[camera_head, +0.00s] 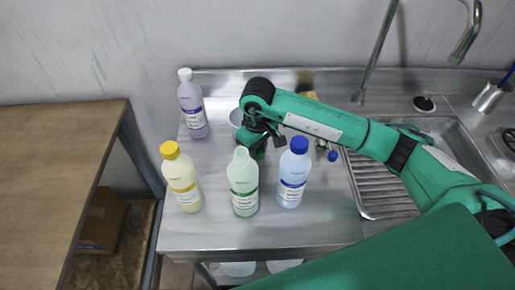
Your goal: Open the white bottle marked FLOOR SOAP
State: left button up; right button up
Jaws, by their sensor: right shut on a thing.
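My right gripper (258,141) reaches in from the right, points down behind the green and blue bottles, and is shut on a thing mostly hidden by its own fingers. A dark green patch shows just under the fingers. No label can be read as FLOOR SOAP. A pale green bottle (243,184) and a blue bottle with a blue cap (291,178) stand upright in front of the gripper. My left gripper is not in view.
On the steel counter (290,228), a yellow bottle (183,182) stands front left and a lilac bottle with a white cap (192,108) back left. A sink (385,190) and tap (467,35) are at the right. The counter's front strip is clear.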

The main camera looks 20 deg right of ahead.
jog(key=shift+f, duration=0.15)
jog(key=o, duration=1.1)
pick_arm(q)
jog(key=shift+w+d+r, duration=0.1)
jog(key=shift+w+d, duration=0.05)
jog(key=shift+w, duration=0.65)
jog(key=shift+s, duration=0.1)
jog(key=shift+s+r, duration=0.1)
